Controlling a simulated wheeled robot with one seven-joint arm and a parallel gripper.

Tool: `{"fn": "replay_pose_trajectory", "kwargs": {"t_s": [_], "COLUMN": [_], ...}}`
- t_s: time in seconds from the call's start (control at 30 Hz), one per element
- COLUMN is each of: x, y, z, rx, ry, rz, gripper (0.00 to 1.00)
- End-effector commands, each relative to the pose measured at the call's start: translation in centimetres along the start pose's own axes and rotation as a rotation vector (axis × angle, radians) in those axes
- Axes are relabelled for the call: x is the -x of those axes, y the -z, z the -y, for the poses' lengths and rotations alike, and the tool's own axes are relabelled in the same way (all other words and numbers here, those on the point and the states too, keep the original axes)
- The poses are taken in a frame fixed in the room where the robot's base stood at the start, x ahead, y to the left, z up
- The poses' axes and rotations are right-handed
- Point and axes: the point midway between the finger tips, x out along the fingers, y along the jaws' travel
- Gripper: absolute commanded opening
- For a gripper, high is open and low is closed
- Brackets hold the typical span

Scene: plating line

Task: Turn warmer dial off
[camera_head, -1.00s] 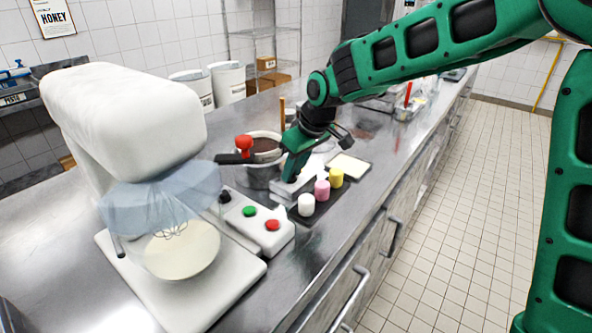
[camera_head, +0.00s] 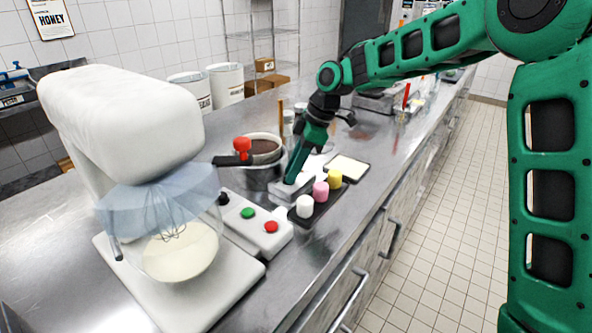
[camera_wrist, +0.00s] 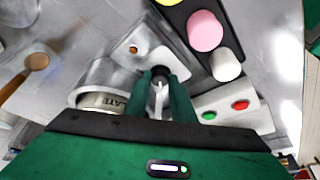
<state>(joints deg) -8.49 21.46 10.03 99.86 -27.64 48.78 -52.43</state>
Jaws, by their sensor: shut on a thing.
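The warmer's pale metal control panel (camera_wrist: 130,30) shows in the wrist view, with a small orange-brown spot like a lamp on it. The dark dial (camera_wrist: 160,71) sits on this panel, between my fingertips. My gripper (camera_wrist: 160,82) points down at the panel and is shut on the dial. In the head view my gripper (camera_head: 291,181) reaches down to the warmer's panel (camera_head: 291,192), and its fingers hide the dial. The chocolate pot (camera_head: 262,166) stands just behind and left of it. The dial's exact setting cannot be read.
A dark tray (camera_head: 328,202) with white, pink and yellow cylinders stands close right of my gripper. A white box (camera_head: 250,238) with green and red buttons lies in front. The stand mixer (camera_head: 120,130) fills the left. A red-knobbed handle (camera_head: 242,146) sticks out by the pot.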

Motion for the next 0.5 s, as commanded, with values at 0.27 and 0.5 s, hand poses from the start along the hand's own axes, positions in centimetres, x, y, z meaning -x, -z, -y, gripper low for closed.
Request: {"fn": "replay_pose_trajectory", "kwargs": {"t_s": [0.27, 0.5], "x": [-0.04, -0.05], "y": [0.21, 0.25], "z": [-0.15, -0.13], "rx": [0.076, 0.091], "ry": [0.028, 0.034], "rz": [-0.003, -0.003], "gripper": [0.00, 0.00]}}
